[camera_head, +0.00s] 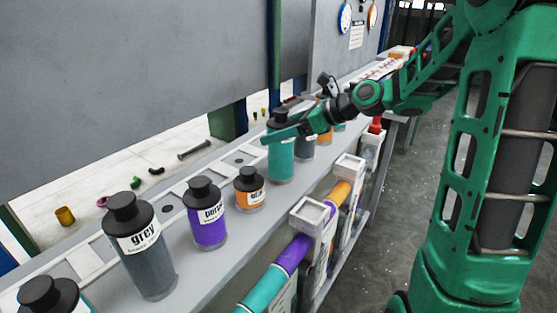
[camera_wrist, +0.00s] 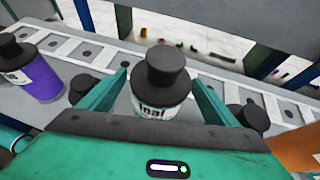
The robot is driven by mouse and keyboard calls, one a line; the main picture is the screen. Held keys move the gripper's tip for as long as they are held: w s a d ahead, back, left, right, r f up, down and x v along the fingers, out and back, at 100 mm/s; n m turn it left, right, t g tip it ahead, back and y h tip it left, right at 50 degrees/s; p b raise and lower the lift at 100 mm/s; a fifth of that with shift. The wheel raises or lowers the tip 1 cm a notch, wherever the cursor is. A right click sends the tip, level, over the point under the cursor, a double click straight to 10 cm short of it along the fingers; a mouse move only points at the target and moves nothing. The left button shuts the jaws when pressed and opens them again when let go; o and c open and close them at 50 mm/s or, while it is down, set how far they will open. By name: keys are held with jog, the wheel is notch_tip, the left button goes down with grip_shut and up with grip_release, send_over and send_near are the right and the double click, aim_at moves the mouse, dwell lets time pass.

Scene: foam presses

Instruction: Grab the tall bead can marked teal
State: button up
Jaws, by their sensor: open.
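The tall teal can (camera_head: 281,163) stands upright on the grey shelf, with a black shoulder and cap. In the wrist view its black cap (camera_wrist: 166,68) is between the fingers, with part of a white label below; the lettering is only partly readable. My gripper (camera_head: 270,137) is open, with one finger crossing in front of the can's upper part. In the wrist view my gripper (camera_wrist: 161,80) has one finger on each side of the can, with no clear sign of gripping. The can's lower body is hidden there by the gripper body.
On the shelf (camera_head: 218,265) stand a grey can (camera_head: 155,275), a purple can (camera_head: 209,235) and a short orange can (camera_head: 249,198) on the left. More cans stand close behind the teal one. An upright panel (camera_head: 130,80) rises behind the shelf.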

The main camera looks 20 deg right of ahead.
jog(key=c, duration=1.8)
